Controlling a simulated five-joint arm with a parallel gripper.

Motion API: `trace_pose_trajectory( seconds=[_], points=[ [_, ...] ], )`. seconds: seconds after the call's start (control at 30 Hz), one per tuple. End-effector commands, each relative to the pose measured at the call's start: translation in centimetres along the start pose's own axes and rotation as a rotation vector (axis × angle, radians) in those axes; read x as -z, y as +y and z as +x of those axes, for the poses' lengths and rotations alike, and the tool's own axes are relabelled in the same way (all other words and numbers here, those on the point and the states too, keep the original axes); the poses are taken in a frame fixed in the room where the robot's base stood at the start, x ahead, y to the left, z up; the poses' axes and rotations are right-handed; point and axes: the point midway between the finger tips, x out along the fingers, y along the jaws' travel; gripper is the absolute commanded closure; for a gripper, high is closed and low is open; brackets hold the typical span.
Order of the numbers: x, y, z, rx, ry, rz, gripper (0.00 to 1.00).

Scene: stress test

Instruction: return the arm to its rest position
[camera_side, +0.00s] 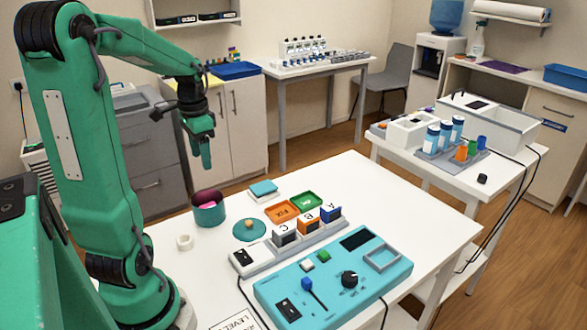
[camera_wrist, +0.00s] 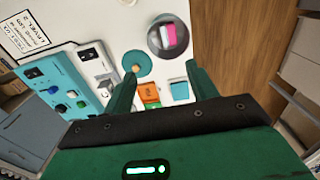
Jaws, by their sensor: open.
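My gripper (camera_side: 203,152) hangs from the raised green arm, fingers pointing down, high above the back left part of the white table (camera_side: 370,190). In the wrist view its two green fingers stand apart with nothing between them (camera_wrist: 160,75), so it is open and empty. The arm is bent, with its upper part raised and its forearm reaching to the right. A round dark teal cup (camera_side: 209,210) with something pink inside stands below the gripper; it also shows in the wrist view (camera_wrist: 150,42).
A teal control panel (camera_side: 330,272) fills the table's front. The air around the gripper looks clear.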

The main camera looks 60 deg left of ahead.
Motion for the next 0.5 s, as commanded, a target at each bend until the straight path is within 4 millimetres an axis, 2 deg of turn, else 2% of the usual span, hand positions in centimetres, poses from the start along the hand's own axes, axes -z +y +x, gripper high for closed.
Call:
trace_pose_trajectory(
  seconds=[0.27,0.37,0.5],
  points=[
    [0.3,0.6,-0.3,0.009,0.009,0.003,0.42],
    [0.7,1.7,-0.7,0.022,0.024,0.005,0.42],
    [1.5,4.4,-1.8,0.049,0.062,0.009,0.42]
  ],
)
